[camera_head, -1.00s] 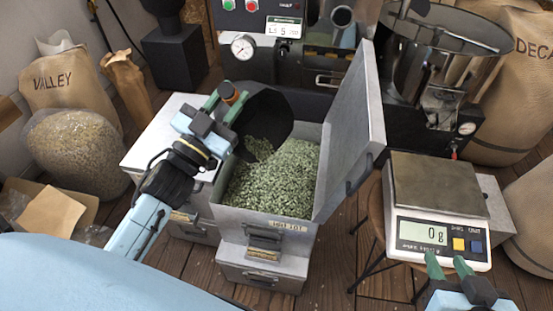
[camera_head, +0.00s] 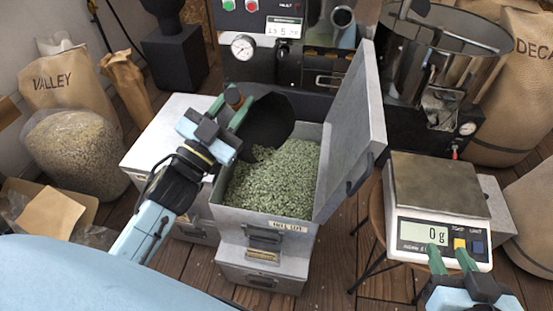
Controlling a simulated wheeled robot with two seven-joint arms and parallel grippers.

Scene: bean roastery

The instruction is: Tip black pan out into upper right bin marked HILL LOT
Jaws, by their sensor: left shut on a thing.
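The black pan (camera_head: 268,120) is tilted steeply over the back left of the open upper right bin (camera_head: 228,213), and its visible inside looks dark and bare. My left gripper (camera_head: 236,106) is shut on the pan near its rim. Green beans (camera_head: 275,180) fill much of the bin. The bin's label (camera_head: 289,226) is small and hard to read. Its lid (camera_head: 352,130) stands open on the right. My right gripper (camera_head: 450,262) is at the lower right, in front of the scale, with its fingers apart and nothing between them.
A scale (camera_head: 437,230) reading 0 g stands on a stool at the right. A closed bin (camera_head: 160,140) adjoins on the left. The roaster (camera_head: 300,65) is behind. Sacks, including one marked VALLEY (camera_head: 70,85), stand at the left.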

